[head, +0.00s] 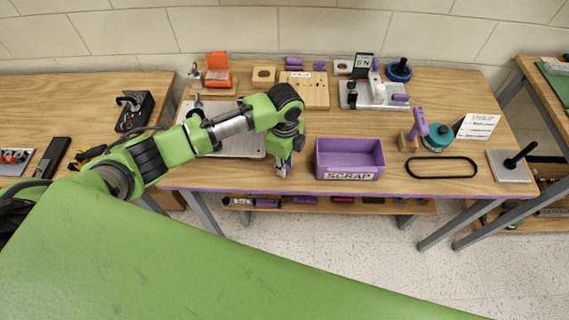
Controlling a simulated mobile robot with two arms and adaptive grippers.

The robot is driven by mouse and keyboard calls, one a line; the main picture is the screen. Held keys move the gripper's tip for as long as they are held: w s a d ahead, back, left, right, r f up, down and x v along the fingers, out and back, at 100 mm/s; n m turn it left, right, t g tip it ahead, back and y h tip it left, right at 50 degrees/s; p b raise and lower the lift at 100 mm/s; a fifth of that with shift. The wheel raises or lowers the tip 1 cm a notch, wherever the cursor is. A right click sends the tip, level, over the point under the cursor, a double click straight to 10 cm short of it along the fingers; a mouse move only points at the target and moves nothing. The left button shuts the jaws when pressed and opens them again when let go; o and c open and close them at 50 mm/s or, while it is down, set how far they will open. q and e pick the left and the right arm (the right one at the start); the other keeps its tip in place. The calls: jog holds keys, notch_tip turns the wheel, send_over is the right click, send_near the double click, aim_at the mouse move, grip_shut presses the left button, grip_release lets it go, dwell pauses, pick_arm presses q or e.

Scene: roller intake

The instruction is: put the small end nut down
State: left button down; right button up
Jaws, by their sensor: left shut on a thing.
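My left gripper (283,170) reaches in from the left and points down over the front part of the workbench, just left of the purple scrap bin (349,144). It is shut on the small end nut, which is too small and too covered by the fingers to make out. I cannot tell whether the nut touches the bench top. My right gripper does not show.
A grey plate (235,143) lies left of the gripper, partly behind my arm. A wooden block with pegs (304,90) stands behind. A black belt loop (442,167) lies right of the bin. Bare bench (225,175) shows along the front edge.

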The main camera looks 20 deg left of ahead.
pick_arm(q)
jog(key=shift+f, duration=0.35)
jog(key=shift+f, duration=0.1)
jog(key=c, duration=1.8)
grip_release()
jog(key=shift+c, duration=0.2)
notch_tip(320, 180, up, 12)
jog(key=b, duration=0.1)
